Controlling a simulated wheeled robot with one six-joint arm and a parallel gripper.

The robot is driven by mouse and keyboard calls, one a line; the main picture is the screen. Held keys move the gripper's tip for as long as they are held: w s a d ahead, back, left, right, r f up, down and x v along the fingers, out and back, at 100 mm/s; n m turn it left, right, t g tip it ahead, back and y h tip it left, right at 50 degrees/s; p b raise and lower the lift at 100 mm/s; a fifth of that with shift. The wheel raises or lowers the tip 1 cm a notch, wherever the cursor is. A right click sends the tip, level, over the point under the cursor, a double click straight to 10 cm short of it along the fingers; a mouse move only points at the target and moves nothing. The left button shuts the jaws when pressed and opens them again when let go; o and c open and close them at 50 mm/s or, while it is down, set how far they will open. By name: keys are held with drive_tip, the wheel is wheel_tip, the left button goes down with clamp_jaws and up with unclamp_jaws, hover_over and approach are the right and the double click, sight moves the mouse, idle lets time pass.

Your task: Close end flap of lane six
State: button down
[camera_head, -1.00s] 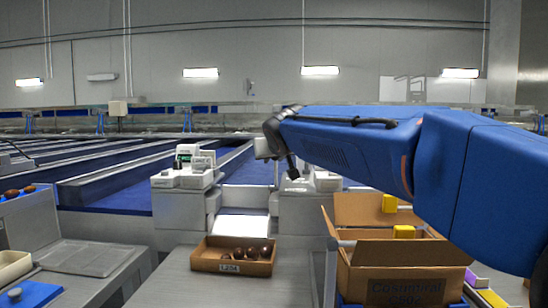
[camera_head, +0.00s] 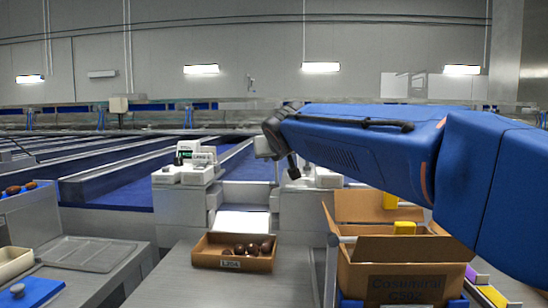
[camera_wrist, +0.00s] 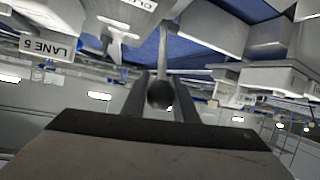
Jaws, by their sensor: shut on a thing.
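My gripper (camera_wrist: 161,92) shows in the wrist view with its two dark fingers on either side of a dark round knob (camera_wrist: 160,95). It is shut on this knob, and a grey bar (camera_wrist: 163,50) runs from it toward the machine. In the head view the end of my arm (camera_head: 291,170) is by the grey lane-end housings, and the knob cannot be made out there. A pale sloping panel (camera_head: 242,222) lies at the lane end between two housings. I cannot tell whether it is the flap of lane six. A LANE 5 sign (camera_wrist: 50,46) appears upside down in the wrist view.
A white scale (camera_head: 190,170) stands on the left housing.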

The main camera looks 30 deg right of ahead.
drive_tip(key=shift+a+r, duration=0.1)
drive_tip(key=shift+r, duration=0.25)
drive_tip(key=c, duration=1.4)
unclamp_jaws()
drive_tip(key=shift+s, duration=0.1)
drive_tip(key=shift+c, duration=0.2)
drive_tip(key=shift+f, duration=0.15)
drive_tip(key=v, duration=1.7)
drive_tip(key=shift+s, duration=0.2)
drive_tip(key=shift+a, duration=0.1)
drive_tip(key=shift+s, duration=0.1)
